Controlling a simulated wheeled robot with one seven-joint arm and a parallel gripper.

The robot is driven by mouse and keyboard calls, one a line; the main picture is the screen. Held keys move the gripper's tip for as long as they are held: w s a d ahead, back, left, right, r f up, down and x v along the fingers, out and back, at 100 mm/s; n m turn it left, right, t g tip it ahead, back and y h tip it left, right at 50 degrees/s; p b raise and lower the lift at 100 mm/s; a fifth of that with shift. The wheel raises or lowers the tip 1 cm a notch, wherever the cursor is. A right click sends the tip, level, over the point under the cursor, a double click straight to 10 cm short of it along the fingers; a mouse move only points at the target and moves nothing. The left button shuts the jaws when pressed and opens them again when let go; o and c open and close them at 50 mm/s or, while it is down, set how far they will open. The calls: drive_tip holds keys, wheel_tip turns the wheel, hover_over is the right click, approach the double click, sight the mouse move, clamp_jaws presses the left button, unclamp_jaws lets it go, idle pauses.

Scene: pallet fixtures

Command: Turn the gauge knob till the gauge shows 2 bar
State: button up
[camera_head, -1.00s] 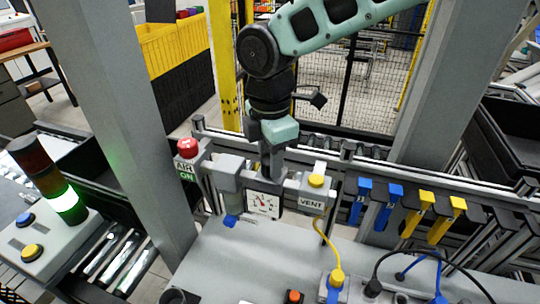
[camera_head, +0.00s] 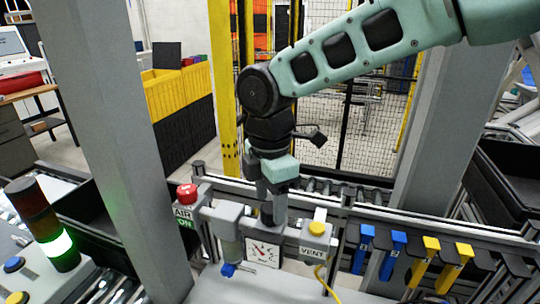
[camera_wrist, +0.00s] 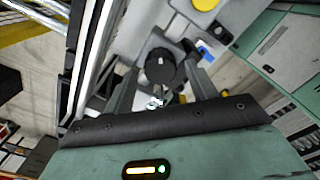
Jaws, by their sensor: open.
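The gauge (camera_head: 263,252) is a white square dial with a red needle, on the rail unit between the AIR and VENT parts. Its reading is too small to tell. My gripper (camera_head: 272,218) points down just above and behind the gauge and hides the knob in the head view. In the wrist view the black round knob (camera_wrist: 160,64) with a white mark shows between the fingers of my open gripper (camera_wrist: 163,78). I cannot tell whether either finger touches it.
The red AIR button (camera_head: 187,193) stands left of the gauge, with a blue-ended grey fitting (camera_head: 229,240) between them. The yellow VENT button (camera_head: 317,229) is close on the right. Blue and yellow hooks (camera_head: 394,257) hang farther right. A grey post (camera_head: 120,130) stands left.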

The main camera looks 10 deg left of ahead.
wheel_tip(320, 180, up, 16)
drive_tip(key=b, duration=0.3)
drive_tip(key=shift+f, duration=0.1)
drive_tip(key=m+b, duration=0.6)
drive_tip(key=m, duration=0.1)
approach(270, 207)
drive_tip(key=s+d+f, duration=0.7)
drive_tip(key=s, duration=0.1)
drive_tip(key=s+d+f+m+b, duration=0.2)
drive_tip(key=s+d+f+m, duration=0.3)
drive_tip(key=d+f, duration=0.2)
drive_tip(key=s+d+f+m+b, duration=0.3)
drive_tip(key=s+d+f+m, duration=0.2)
drive_tip(key=d+f, duration=0.3)
drive_tip(key=shift+s+f+m+y, duration=0.3)
drive_tip(key=shift+s+f, duration=0.15)
drive_tip(key=shift+f, duration=0.25)
drive_tip(key=shift+d, duration=0.1)
